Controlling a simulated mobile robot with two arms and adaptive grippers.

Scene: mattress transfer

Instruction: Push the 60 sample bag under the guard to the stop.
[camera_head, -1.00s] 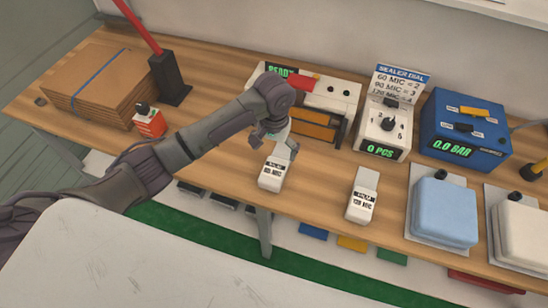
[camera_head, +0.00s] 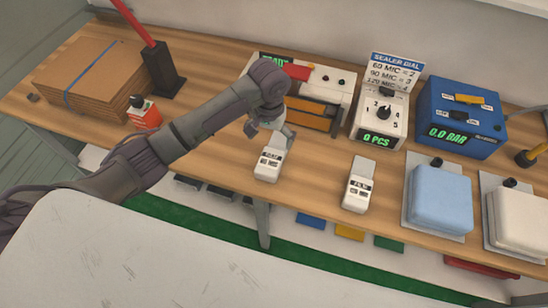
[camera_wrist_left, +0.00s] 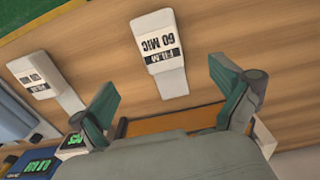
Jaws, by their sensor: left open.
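The 60 MIC sample bag (camera_head: 268,165) is a small white pack with a dark label and a paler tail. It lies flat on the wooden bench in front of the sealer (camera_head: 337,88), its tail toward the orange guard bar (camera_head: 308,115). My left gripper (camera_head: 270,138) is over the bag's tail end, open. In the left wrist view, the bag (camera_wrist_left: 158,42) reads "60 MIC" and its tail reaches between the spread fingers (camera_wrist_left: 162,78), with gaps on both sides. The stop cannot be made out. My right gripper is not in view.
A second film bag (camera_head: 357,190) lies to the right on the bench. A dial unit (camera_head: 380,120), a blue pressure box (camera_head: 462,118) and blue and white pillows stand farther right. Cardboard (camera_head: 90,75) and a red-topped post are at left.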

